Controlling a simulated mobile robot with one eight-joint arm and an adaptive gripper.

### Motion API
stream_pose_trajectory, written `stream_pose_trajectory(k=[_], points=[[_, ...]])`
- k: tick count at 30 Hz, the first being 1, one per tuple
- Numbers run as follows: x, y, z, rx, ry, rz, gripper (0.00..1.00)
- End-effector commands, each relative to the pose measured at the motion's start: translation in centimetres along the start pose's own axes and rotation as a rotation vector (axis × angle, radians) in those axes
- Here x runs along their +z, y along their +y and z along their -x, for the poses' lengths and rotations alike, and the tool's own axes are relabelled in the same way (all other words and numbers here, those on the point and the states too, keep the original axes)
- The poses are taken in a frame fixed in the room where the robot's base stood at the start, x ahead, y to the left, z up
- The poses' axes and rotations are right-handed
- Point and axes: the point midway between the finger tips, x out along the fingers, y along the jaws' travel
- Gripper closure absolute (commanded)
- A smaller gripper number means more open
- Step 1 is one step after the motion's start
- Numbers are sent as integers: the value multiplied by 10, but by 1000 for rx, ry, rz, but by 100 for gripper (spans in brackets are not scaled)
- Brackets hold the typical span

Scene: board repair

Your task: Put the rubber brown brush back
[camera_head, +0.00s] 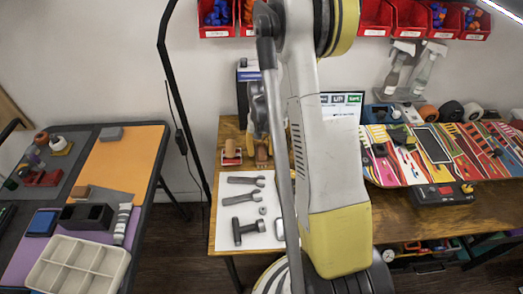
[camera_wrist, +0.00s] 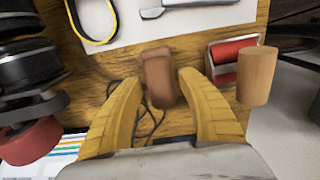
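A brown, rounded block (camera_wrist: 158,78), which looks like the rubber brush, lies on the wooden workbench in the wrist view. It also shows small in the head view (camera_head: 262,152), partly hidden by my gripper. My gripper (camera_wrist: 160,85) has its two yellow fingers apart, one on each side of the block. Slim gaps show between the block and both fingers. Whether the fingertips are level with the block or above it, I cannot tell. In the head view my gripper is mostly hidden behind my arm.
A red roller-like piece in a metal holder (camera_wrist: 222,72) and an upright wooden cylinder (camera_wrist: 258,76) stand close right of my gripper in the wrist view. Black wheels (camera_wrist: 28,65) are at left. A white tool sheet (camera_head: 226,207) and a painted skateboard deck (camera_head: 435,143) lie on the bench.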

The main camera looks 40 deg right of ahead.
Motion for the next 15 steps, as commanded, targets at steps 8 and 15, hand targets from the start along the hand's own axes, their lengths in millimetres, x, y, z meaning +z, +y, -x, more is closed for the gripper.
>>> stream_pose_trajectory(k=[8,15], points=[[0,0,5,0,0,0,54],[0,0,52,0,0,0,54]])
